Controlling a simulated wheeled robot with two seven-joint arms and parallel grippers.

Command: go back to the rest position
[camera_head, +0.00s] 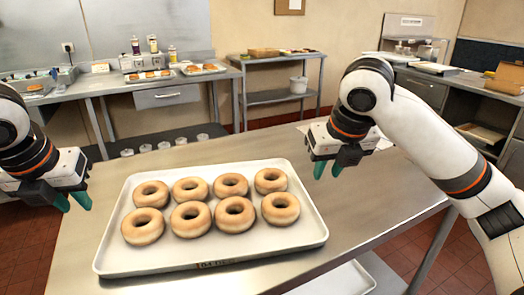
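My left gripper (72,202) is at the left edge of the head view, left of the white tray and above the table's left side. Its two green fingertips are a little apart and nothing shows between them. My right gripper (328,170) hangs above the table, just past the tray's right far corner. Its green fingertips point down with a gap between them, and it is empty. Both grippers are clear of the doughnuts.
A white tray (312,238) with several plain ring doughnuts (235,214) in two rows lies on the steel table (385,190). The table's right part is bare. A steel counter (110,82) with trays and bottles, and a shelf cart (275,96), stand behind.

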